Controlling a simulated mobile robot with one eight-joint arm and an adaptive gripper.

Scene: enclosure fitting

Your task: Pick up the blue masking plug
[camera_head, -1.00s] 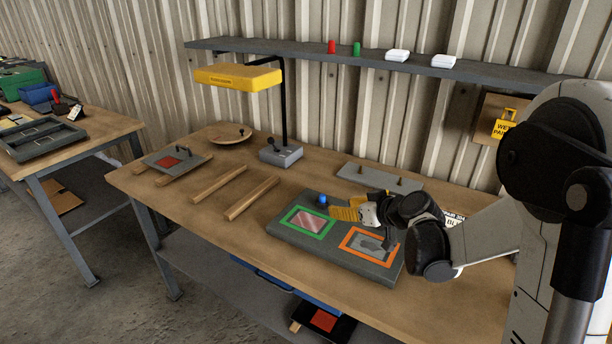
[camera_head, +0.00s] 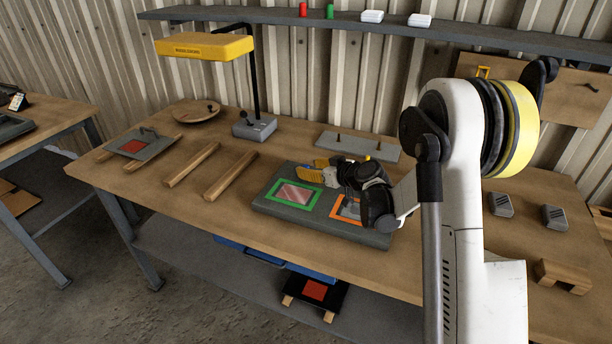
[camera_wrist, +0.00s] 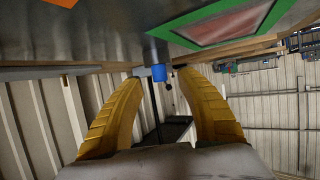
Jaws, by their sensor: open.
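The blue masking plug (camera_wrist: 159,73) shows in the wrist view, standing out from the dark grey board surface between my two yellow fingertips. My gripper (camera_wrist: 158,82) is open, with one finger on each side of the plug and a gap to each. In the head view my gripper (camera_head: 317,166) is low over the back edge of the grey board (camera_head: 268,205). The plug is not visible there, apparently covered by my gripper.
The board bears a green-framed window (camera_head: 294,194) and an orange-framed one (camera_head: 345,209), partly covered by my arm. A grey plate with pegs (camera_head: 358,146) lies behind. Wooden rails (camera_head: 231,177) and a lamp (camera_head: 254,128) are to the left.

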